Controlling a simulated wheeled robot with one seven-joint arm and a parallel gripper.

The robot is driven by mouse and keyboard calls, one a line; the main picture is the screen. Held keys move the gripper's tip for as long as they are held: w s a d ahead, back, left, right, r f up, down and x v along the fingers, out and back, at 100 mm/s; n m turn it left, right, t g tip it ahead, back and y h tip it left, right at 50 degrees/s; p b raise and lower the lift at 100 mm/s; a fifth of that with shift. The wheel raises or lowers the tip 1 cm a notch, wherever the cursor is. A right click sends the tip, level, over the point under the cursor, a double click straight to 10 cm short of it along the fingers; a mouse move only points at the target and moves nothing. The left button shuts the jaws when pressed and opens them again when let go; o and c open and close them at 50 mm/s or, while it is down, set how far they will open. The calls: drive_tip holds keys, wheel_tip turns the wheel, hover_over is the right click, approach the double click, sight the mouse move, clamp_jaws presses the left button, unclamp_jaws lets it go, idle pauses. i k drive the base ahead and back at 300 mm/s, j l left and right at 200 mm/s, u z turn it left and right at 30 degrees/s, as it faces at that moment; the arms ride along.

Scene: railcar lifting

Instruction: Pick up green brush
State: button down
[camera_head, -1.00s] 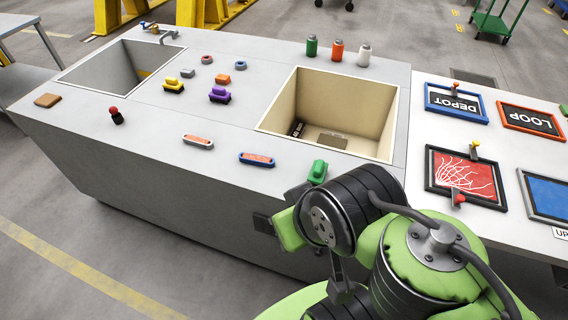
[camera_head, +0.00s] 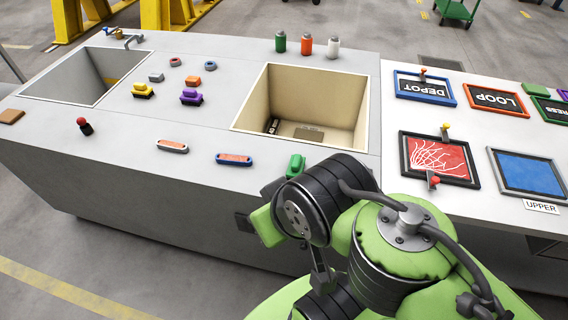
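The green brush (camera_head: 296,166) is at the near edge of the grey worktop, just in front of the beige basin. Its green top shows, but its lower part is partly hidden by my green and black arm. My arm reaches in from the bottom right, and its bent joint stands right beside the brush in the picture. My gripper cannot be made out; the arm hides that area. Whether anything touches the brush cannot be told.
A yellow brush (camera_head: 143,90) and a purple brush (camera_head: 191,97) stand left of the beige basin (camera_head: 354,139). Several bottles (camera_head: 306,45) line the back edge. A red-topped lever (camera_head: 84,125) stands at left. Framed panels (camera_head: 437,157) lie at right. The front-left worktop is mostly clear.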

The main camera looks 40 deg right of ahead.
sight(297, 162)
drive_tip(key=i+j+z, duration=0.35)
drive_tip(key=j+z, duration=0.2)
drive_tip(key=i+j+z, duration=0.25)
drive_tip(key=j+z, duration=0.3)
drive_tip(key=j, duration=0.1)
